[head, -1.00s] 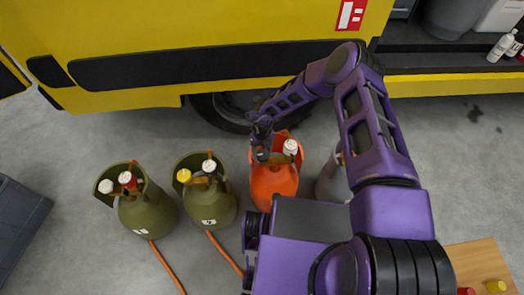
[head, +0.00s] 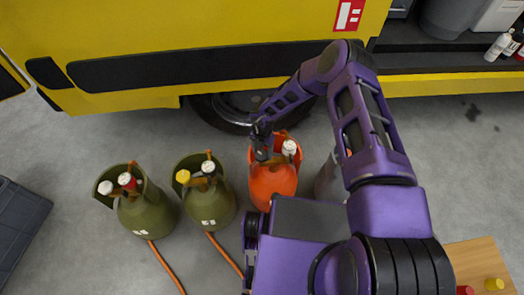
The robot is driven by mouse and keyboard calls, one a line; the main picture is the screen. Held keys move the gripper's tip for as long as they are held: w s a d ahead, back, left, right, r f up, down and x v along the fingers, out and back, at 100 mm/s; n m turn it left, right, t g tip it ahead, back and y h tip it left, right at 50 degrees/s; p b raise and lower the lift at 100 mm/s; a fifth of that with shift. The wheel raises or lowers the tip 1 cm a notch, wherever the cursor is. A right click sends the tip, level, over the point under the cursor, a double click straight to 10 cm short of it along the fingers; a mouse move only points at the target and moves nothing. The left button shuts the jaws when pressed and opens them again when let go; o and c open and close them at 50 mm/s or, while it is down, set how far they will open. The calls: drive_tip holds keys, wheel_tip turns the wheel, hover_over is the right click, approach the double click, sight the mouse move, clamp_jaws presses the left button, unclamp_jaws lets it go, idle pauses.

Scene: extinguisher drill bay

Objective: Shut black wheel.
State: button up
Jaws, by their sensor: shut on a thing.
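An orange cylinder (head: 272,186) stands upright with a raised collar around its top. A white-capped valve (head: 289,148) sits on its right side. My gripper (head: 263,157) reaches down inside the collar, left of the white cap. It is shut on the black wheel at the cylinder's top. The fingers hide nearly all of this wheel, so how far it is turned cannot be seen.
Two green cylinders stand left, one with white and red caps (head: 145,210), one with yellow and white caps (head: 209,203). Orange hoses run toward the front. A grey cylinder (head: 328,183) is partly hidden by my arm. A yellow vehicle (head: 220,30) stands behind.

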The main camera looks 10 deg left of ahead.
sight(263, 154)
drive_tip(key=m, duration=0.4)
drive_tip(key=shift+m, duration=0.3)
drive_tip(key=shift+s+d+m, duration=0.1)
drive_tip(key=shift+m, duration=1.9)
drive_tip(key=o, duration=1.4)
drive_tip(key=shift+r, duration=0.15)
wheel_tip(263, 154, up, 17)
drive_tip(key=p, duration=0.3)
drive_tip(key=shift+r, duration=0.1)
